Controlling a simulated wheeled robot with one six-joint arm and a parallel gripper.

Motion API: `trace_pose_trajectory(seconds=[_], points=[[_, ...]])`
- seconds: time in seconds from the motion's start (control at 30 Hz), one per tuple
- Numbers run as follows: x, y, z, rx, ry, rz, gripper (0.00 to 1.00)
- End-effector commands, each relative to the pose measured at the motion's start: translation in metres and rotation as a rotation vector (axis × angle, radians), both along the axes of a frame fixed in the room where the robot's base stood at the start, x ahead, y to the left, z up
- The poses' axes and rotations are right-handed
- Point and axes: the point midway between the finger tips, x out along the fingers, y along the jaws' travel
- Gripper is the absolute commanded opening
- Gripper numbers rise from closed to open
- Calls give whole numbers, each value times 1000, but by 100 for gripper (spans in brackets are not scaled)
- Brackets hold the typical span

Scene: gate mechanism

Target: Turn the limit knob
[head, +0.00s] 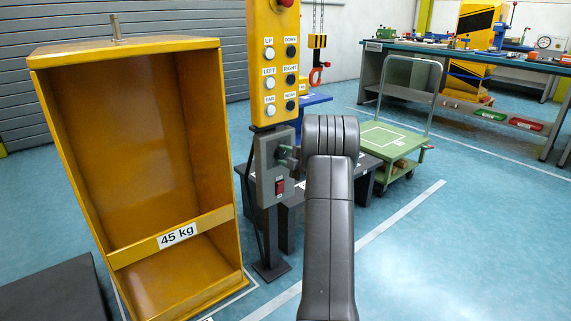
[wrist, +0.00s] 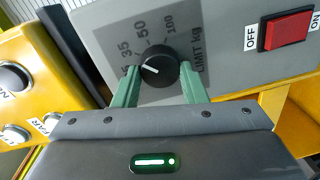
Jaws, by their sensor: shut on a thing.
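The limit knob (wrist: 163,58) is a round black dial with a white pointer mark, on a grey panel (wrist: 220,25) in the wrist view. The printed scale beside it shows 35, 50 and 100, with "LIMIT kg". The pointer is turned to the picture's left, below the 35. My gripper (wrist: 160,70) has its two green fingers on either side of the knob, shut on it. In the head view the panel is a grey box (head: 265,190) on a post, and my arm and gripper hide the knob there.
A red OFF/ON switch (wrist: 287,30) sits beside the knob; it also shows in the head view (head: 280,187). Above the box is a yellow button panel (head: 268,60). A yellow 45 kg container (head: 215,220) stands left, a green cart (head: 385,140) right.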

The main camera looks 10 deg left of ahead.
Motion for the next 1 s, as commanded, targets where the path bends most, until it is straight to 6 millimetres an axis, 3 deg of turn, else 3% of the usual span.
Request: trace_pose_trajectory(seconds=[0.7, 0.73, 0.83, 1.0], points=[[-1, 1, -1, -49, -59, 2, 15], [-1, 1, -1, -49, -59, 2, 40], [-1, 1, -1, -49, -59, 2, 60], [0, 1, -1, -48, -59, 1, 60]])
